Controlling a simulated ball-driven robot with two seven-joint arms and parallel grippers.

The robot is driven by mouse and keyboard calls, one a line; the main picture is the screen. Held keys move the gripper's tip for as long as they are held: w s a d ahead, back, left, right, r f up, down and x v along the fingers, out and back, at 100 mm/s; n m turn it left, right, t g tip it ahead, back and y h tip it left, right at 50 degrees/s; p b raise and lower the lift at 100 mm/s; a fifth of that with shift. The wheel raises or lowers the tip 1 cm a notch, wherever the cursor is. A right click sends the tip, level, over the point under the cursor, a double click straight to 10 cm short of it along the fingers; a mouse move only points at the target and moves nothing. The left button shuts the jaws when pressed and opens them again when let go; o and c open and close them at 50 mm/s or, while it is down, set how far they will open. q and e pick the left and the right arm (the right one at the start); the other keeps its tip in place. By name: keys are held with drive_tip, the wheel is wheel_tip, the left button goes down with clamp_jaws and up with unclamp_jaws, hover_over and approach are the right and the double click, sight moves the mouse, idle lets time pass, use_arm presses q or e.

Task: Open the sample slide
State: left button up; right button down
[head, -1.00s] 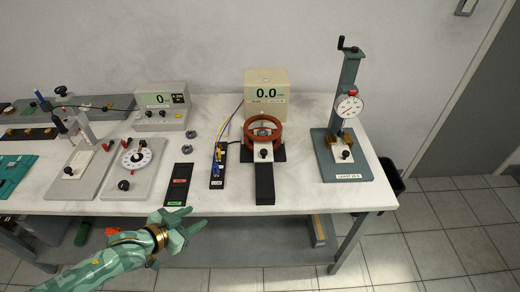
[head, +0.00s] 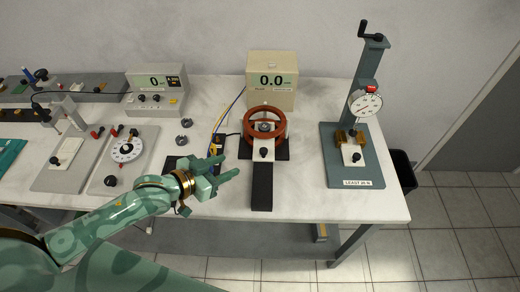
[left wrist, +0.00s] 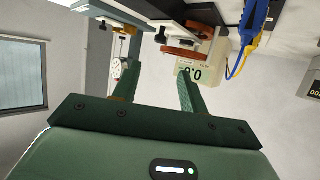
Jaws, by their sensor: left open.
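A white slide plate (head: 264,143) with a black knob (head: 263,153) sits in front of a red ring-shaped coil (head: 265,125), on a black track (head: 262,187) that runs toward the table's front edge. I take this plate to be the sample slide; no label on it is readable. My left gripper (head: 230,167) is open and empty, left of the track and apart from the knob. Its two spread fingers also show in the left wrist view (left wrist: 160,85), where the red coil (left wrist: 187,50) appears upside down beyond them. My right gripper is not in view.
A display box reading 0.0 (head: 271,80) stands behind the coil. A dial gauge stand (head: 368,100) with its own knobbed white plate (head: 352,156) is at the right. A dial panel (head: 123,160) is left. My left arm partly covers a black strip beside it. Bare tabletop (head: 300,175) lies right of the track.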

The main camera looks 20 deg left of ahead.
sight(261, 152)
use_arm(q)
drive_tip(key=b+x, duration=0.3)
drive_tip(key=x, duration=1)
drive_tip(key=shift+w+f+b, duration=0.2)
drive_tip(key=shift+w+b, duration=0.1)
drive_tip(key=shift+b, duration=0.1)
clamp_jaws()
drive_tip(key=shift+s+r, duration=0.1)
drive_tip(key=shift+s, duration=0.05)
